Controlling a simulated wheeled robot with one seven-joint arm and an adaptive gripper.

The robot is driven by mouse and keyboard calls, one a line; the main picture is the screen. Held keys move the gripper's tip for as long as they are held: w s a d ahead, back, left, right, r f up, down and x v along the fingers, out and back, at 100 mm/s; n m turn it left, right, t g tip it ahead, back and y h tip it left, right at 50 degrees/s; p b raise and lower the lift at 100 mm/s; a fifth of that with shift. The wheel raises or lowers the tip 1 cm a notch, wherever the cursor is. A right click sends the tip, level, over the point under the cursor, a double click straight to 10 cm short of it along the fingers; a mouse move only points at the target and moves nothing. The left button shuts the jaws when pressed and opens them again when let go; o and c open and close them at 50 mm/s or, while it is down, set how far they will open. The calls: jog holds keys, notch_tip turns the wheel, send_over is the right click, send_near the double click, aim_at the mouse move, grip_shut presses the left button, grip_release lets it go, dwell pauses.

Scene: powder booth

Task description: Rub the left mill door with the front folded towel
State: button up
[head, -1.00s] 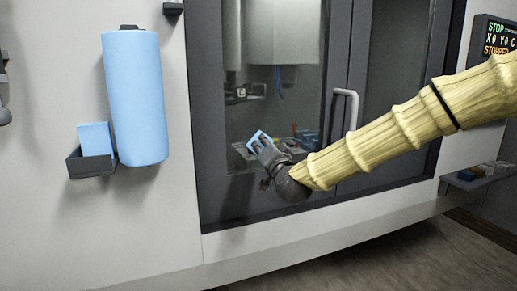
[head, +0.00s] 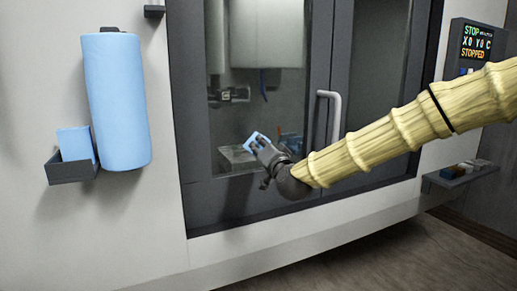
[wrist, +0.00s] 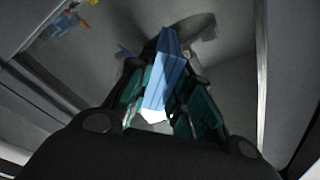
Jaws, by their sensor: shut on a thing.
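The left mill door (head: 240,205) has a dark frame and a large window, with a pale upright handle (head: 330,110) at its right side. My gripper (head: 262,149) is in front of the lower part of this window. It is shut on a light blue folded towel (head: 254,139). In the wrist view the folded towel (wrist: 165,72) is pinched between the teal finger pads and sticks out beyond them. I cannot tell whether the towel touches the glass. My fingers hide part of it.
Another blue folded piece (head: 76,144) sits in a small grey holder (head: 72,173) at left, beside a big blue roll (head: 120,105). A control panel (head: 479,42) and a small shelf with blocks (head: 461,172) are at right.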

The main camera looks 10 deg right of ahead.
jog(key=shift+s+a+r, duration=1.2)
jog(key=shift+a+r, duration=0.15)
jog(key=shift+a, duration=2.25)
jog(key=shift+w+d+b, duration=0.2)
jog(key=shift+w+d, duration=0.2)
jog(key=shift+d, duration=0.8)
jog(key=shift+w+d+b, duration=0.15)
jog(key=shift+w+d, duration=0.3)
jog(key=shift+d, duration=0.75)
jog(key=shift+w+d+b, duration=0.2)
jog(key=shift+w+d, duration=0.2)
jog(key=shift+d, duration=0.8)
jog(key=shift+d, duration=0.1)
jog(key=s+a+r, duration=0.1)
jog(key=s+a, duration=0.1)
jog(key=a, duration=0.5)
jog(key=shift+s+a+r+b, duration=0.15)
jog(key=shift+a+b, duration=0.1)
jog(key=shift+b, duration=0.05)
